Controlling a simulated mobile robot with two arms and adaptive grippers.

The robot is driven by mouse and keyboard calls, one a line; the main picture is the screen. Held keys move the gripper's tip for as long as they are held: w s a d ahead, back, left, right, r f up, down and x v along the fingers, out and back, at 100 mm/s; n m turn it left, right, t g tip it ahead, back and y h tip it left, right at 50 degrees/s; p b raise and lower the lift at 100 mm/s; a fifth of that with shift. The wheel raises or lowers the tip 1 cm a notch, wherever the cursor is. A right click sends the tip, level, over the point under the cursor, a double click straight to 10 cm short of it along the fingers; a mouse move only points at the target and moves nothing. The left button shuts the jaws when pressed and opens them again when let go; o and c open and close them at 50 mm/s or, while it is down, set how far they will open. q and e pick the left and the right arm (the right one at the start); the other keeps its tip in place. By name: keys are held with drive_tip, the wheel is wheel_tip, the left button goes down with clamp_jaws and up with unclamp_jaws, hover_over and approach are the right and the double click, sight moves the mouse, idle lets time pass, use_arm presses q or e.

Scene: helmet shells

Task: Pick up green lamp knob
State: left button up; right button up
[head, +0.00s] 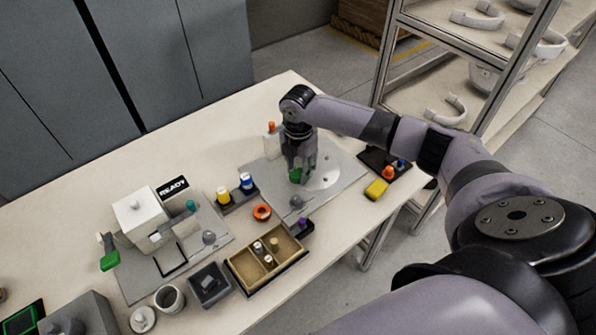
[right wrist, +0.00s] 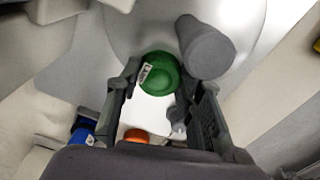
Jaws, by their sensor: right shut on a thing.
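The green lamp knob (head: 295,176) is a small round green piece at the fingertips of my right gripper (head: 299,170), low over the grey plate (head: 335,158) on the table. In the right wrist view, the knob (right wrist: 160,74) shows a small white label and sits between the two fingers of my right gripper (right wrist: 163,88). That gripper is shut on the knob. The fingers partly hide the knob in the head view. I cannot tell whether the knob touches the plate. My left gripper is not in view.
A grey cylinder (right wrist: 205,47) stands close beside the knob. The table's back left is clear.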

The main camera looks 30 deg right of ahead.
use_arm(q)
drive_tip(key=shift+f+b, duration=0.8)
use_arm(e)
wheel_tip(320, 180, up, 20)
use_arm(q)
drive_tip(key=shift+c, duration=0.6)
use_arm(e)
drive_tip(key=s+a+f+m, duration=0.2)
drive_tip(key=s+a+m, duration=0.5)
drive_tip(key=m, duration=0.4)
drive_tip(key=s+a+f+m, duration=0.3)
drive_tip(key=s+a+m, duration=0.3)
drive_tip(key=m, duration=0.5)
drive_tip(key=shift+s+a+f, duration=0.3)
drive_tip(key=shift+s+a, duration=0.05)
drive_tip(key=shift+s, duration=0.7)
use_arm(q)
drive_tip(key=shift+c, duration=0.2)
use_arm(e)
drive_tip(key=shift+a, duration=0.1)
